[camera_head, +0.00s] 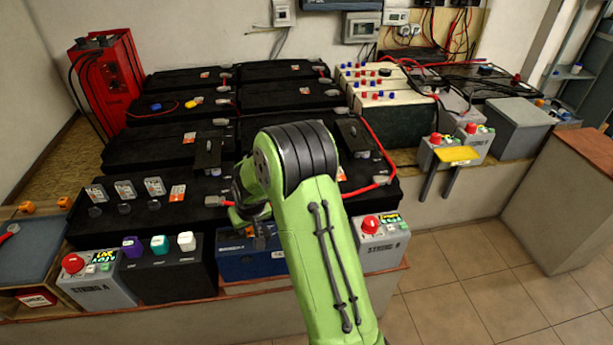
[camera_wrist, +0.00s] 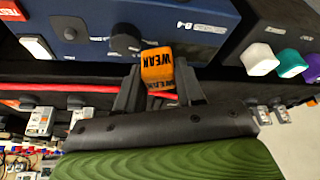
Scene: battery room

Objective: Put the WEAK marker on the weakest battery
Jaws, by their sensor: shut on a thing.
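My gripper (camera_wrist: 160,88) is shut on the orange WEAK marker (camera_wrist: 157,64), a small block with black lettering, held between the two fingertips. In the wrist view the marker appears in front of the blue unit with a dark knob (camera_wrist: 85,25). In the head view my gripper (camera_head: 252,222) is low over the front edge of the battery bank, above the blue unit (camera_head: 243,266); the marker cannot be made out there. Black batteries (camera_head: 150,150) stand in rows on the bench. Which battery is weakest cannot be told; the small display readings are unreadable.
Grey STRING A (camera_head: 100,284) and STRING B (camera_head: 382,253) boxes with red buttons flank the blue unit. A black box (camera_head: 168,280) carries purple, teal and white caps. Red cables (camera_head: 372,187) cross the right side. A red charger (camera_head: 108,80) stands back left. Floor (camera_head: 470,265) is clear at right.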

